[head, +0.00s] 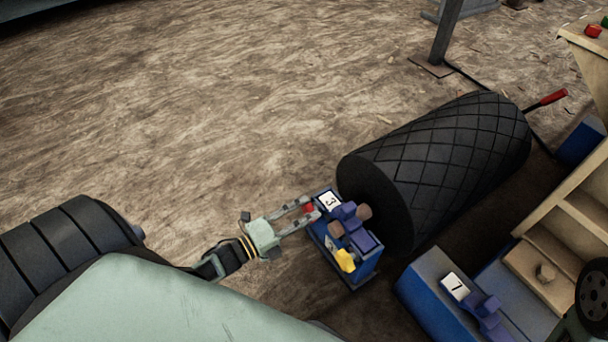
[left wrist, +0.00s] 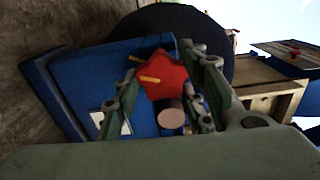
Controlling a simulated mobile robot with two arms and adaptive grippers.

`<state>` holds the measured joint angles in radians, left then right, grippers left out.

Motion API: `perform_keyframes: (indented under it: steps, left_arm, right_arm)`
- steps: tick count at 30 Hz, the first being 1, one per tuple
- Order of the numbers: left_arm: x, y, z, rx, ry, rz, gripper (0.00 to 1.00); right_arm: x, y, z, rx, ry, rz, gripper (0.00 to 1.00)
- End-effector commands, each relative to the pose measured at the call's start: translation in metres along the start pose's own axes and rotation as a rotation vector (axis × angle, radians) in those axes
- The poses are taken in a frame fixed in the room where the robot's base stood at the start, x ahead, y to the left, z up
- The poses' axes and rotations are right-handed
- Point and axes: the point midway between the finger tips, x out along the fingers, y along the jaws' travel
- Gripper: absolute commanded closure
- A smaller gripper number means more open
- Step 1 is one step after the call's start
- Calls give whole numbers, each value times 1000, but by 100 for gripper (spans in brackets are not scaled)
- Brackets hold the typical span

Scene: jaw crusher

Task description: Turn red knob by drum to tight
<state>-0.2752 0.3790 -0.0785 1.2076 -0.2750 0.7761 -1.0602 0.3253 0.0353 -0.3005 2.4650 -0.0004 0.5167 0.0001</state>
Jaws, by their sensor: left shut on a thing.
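The red knob (left wrist: 163,75) is star-shaped with a yellow pointer mark, on the face of a blue box in the left wrist view. In the head view only a bit of the red knob (head: 309,208) shows between my fingertips. My left gripper (head: 306,209) is shut on the knob, with one finger on each side of it; its fingers also show in the left wrist view (left wrist: 168,90). The black drum (head: 450,160), with a diamond-pattern surface, lies just beyond the box. The blue box (head: 350,272) carries a label "3".
A yellow part (head: 345,260) and brown rounded ends sit on the box close to my fingers. Another blue block with a label "7" (head: 455,287) and a wooden frame (head: 560,225) stand to the right. Bare ground (head: 200,120) lies open at the left.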

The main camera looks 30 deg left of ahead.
Motion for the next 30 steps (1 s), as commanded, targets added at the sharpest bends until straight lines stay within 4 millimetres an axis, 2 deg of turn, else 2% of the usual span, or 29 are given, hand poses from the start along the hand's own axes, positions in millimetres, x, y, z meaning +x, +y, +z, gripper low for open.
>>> perform_keyframes:
  steps: [1, 12, 27, 28, 30]
  left_arm:
    - [0, 2, -5, 27, 7, 4, 88]
    - [0, 3, -4, 159, 8, 6, 88]
    - [0, 4, -4, 174, 8, 8, 88]
    - [0, 4, -4, 173, 8, 8, 59]
    - [0, 4, -4, 173, 8, 8, 53]
  right_arm:
    - [0, 0, 0, 0, 0, 0, 60]
    - [-1, 0, 1, 0, -3, 0, 60]
    - [-2, 0, 2, 0, -6, 0, 60]
    - [-2, 0, 2, 0, -6, 0, 60]
    - [-2, 0, 2, 0, -6, 0, 60]
